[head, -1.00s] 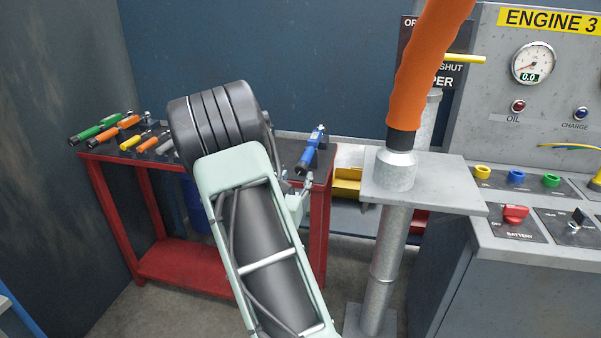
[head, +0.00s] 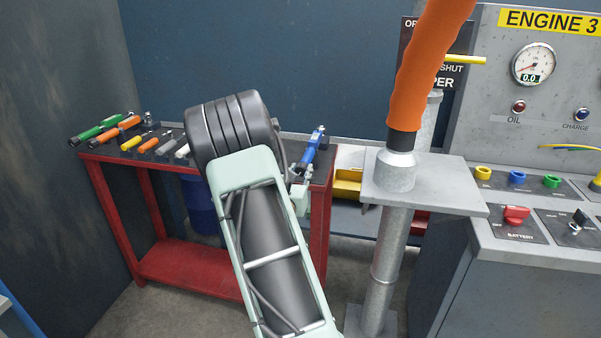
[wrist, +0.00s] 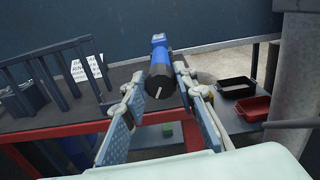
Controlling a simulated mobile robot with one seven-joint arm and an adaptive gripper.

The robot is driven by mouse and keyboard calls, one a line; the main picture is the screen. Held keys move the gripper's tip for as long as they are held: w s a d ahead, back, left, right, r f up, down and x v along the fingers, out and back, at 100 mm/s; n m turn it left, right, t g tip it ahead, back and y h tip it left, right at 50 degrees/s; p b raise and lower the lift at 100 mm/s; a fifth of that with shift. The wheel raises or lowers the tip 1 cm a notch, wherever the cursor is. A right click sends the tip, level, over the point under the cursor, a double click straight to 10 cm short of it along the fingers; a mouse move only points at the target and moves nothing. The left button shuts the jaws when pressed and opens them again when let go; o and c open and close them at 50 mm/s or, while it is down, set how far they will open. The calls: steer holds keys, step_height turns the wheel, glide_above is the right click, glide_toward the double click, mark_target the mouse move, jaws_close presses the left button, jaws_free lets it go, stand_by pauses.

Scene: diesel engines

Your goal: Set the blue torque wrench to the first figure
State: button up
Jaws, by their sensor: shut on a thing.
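The blue torque wrench (head: 313,142) is at the right end of the red-framed tool bench in the head view, its head pointing away. In the wrist view its blue body (wrist: 159,41) ends in a black round handle end (wrist: 161,87) with a white mark, facing the camera. My gripper (wrist: 161,82) has one finger on each side of that handle end and is shut on it. In the head view my gripper (head: 301,172) is partly hidden by my own arm. No figure or scale on the wrench is readable.
Other tools, including a green-handled one (head: 95,129) and an orange-handled one (head: 116,129), lie on the bench's left (head: 150,262). A grey post with a plate (head: 430,190) and orange hose (head: 425,70) stands close on the right, before the ENGINE 3 panel (head: 490,80).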

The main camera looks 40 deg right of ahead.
steer(key=shift+c, duration=0.8)
steer(key=shift+n, duration=0.4)
steer(key=n+p, duration=0.3)
steer(key=n, duration=0.1)
steer(key=shift+a+r+n+p, duration=0.1)
steer(key=shift+n+p, duration=0.2)
steer(key=shift+p, duration=0.1)
steer(key=n+p, duration=0.5)
steer(key=n, duration=0.1)
steer(key=shift+w+p, duration=0.1)
steer(key=shift+p, duration=0.2)
steer(key=n+p, duration=0.5)
steer(key=n, duration=0.1)
steer(key=shift+n, duration=0.4)
steer(key=n+p, duration=0.1)
steer(key=n, duration=0.2)
steer(key=n+p, duration=0.1)
steer(key=n, duration=0.1)
steer(key=shift+f+p, duration=0.35)
steer(key=shift+n, duration=0.3)
